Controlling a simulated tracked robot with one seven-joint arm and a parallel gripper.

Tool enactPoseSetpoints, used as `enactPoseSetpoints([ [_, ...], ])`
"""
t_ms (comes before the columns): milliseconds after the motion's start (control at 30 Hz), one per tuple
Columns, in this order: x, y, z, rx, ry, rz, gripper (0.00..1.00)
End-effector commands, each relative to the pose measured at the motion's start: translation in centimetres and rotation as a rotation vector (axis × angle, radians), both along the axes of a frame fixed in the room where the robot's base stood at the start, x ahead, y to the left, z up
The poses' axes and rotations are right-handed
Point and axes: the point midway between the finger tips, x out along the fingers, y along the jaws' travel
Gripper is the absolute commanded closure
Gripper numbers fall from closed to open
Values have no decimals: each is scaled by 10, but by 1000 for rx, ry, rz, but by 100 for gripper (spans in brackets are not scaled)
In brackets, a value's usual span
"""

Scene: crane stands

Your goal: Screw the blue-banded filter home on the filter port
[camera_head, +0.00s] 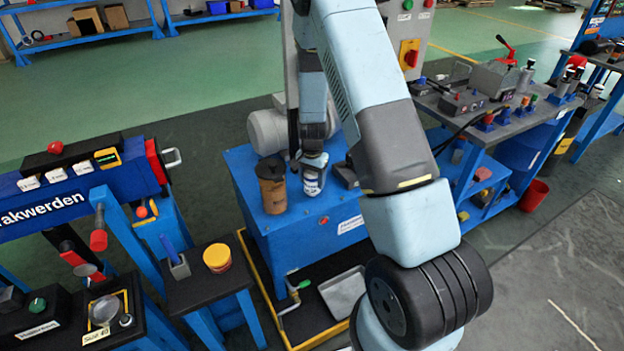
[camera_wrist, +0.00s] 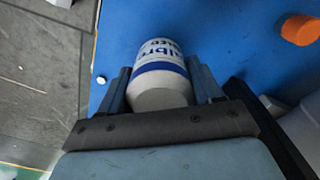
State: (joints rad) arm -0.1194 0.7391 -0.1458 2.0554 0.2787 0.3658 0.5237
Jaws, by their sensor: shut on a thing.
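The blue-banded filter (camera_head: 312,184) is a white can with blue bands and lettering. It stands roughly upright at the top of the blue cabinet (camera_head: 256,240). My gripper (camera_head: 314,164) is above it and shut on it. The wrist view shows the filter (camera_wrist: 160,72) between the two fingers of my gripper (camera_wrist: 162,88), with the blue cabinet top behind it. The filter's lower end and the filter port cannot be made out, so I cannot tell whether the filter touches the port.
A brown canister with a dark lid (camera_head: 271,186) stands close left of the filter. A grey column with a motor housing (camera_head: 268,131) rises behind. A yellow-topped tub (camera_head: 217,258) is on a stand at left. A tool-filled bench (camera_head: 484,125) is at right.

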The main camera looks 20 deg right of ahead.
Motion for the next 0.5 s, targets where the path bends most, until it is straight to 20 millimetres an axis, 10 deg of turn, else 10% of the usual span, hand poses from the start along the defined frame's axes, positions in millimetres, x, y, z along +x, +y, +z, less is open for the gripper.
enactPoseSetpoints([
  [500,1,1,0,0,1,-442,70],
])
